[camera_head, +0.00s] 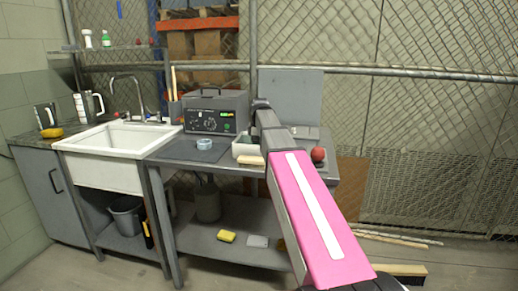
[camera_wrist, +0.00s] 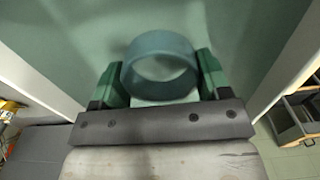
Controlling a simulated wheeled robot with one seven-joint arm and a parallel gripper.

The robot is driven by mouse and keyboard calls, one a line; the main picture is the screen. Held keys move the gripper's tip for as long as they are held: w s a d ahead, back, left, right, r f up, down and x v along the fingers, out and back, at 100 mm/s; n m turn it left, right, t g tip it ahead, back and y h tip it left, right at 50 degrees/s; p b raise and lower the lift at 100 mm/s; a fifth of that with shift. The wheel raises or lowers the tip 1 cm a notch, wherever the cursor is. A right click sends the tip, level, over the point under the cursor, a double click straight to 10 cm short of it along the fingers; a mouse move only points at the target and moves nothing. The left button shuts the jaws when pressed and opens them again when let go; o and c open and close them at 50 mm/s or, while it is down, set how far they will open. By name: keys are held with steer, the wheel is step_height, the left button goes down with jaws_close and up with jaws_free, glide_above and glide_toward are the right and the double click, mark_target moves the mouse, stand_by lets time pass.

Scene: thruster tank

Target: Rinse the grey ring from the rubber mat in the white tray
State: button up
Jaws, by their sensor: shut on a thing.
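My gripper (camera_wrist: 160,80) has green fingers and is shut on a grey-blue ring (camera_wrist: 158,41), one finger on each side of it. The ring is over or in the white tray (camera_wrist: 283,62), whose pale walls run down both sides of the wrist view around a greenish inside. I cannot tell whether the ring touches liquid.
A grey machine with dials (camera_head: 216,112) stands behind the mat. A white sink (camera_head: 115,155) is at the left. A red ball-like thing (camera_head: 318,154) sits at the bench's right end.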

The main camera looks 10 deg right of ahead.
steer(key=shift+s+d, duration=0.3)
steer(key=shift+d, duration=0.35)
steer(key=shift+w+a, duration=0.1)
steer(key=shift+a, duration=0.05)
steer(key=shift+w+a, duration=0.25)
steer(key=shift+a, duration=0.35)
steer(key=shift+r, duration=0.1)
step_height(320, 180, up, 8)
steer(key=shift+r, duration=0.15)
stand_by(0.6)
steer(key=shift+r, duration=0.15)
stand_by(1.1)
step_height(320, 180, up, 4)
steer(key=shift+f, duration=0.15)
stand_by(0.4)
